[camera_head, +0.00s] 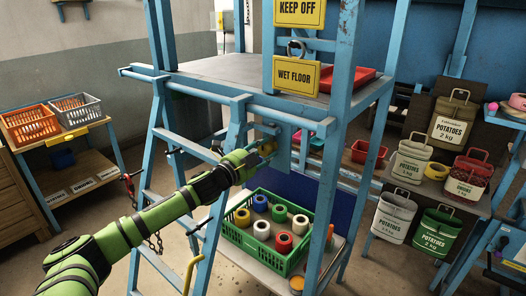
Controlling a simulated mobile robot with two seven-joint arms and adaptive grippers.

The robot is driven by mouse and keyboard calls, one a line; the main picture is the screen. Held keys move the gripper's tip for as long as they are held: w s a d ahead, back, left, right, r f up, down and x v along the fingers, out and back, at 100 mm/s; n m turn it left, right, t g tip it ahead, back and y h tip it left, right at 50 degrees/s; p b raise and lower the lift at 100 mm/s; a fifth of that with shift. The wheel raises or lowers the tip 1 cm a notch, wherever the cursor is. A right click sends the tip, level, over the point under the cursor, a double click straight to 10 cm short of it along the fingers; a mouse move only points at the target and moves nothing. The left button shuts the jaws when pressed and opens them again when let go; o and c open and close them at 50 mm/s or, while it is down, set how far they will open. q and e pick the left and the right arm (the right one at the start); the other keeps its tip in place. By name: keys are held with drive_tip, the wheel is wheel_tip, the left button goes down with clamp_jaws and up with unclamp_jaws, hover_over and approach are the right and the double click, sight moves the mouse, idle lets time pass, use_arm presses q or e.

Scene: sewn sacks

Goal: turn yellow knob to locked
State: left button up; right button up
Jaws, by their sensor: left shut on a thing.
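The yellow knob (269,146) is on a blue plate (284,150) fixed to the blue steel frame, under the platform. My left gripper (264,152), at the end of my green arm from the left, is shut on the knob. Its fingers hide most of the knob, so I cannot tell which position it points to. My right gripper is not in view.
Blue posts and rails (204,92) of the frame stand close around my arm. A green crate (262,262) with several coloured rolls sits below. Potato sacks (437,230) stand on the right, and crates (29,124) at the left.

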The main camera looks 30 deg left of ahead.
use_arm(q)
drive_tip(key=shift+r, duration=0.15)
drive_tip(key=o, duration=1.2)
drive_tip(key=shift+c, duration=0.2)
drive_tip(key=shift+s+f, duration=0.3)
drive_tip(key=shift+s, duration=0.45)
drive_tip(key=s+a, duration=0.1)
drive_tip(key=s, duration=0.9)
drive_tip(key=shift+s+r, duration=0.2)
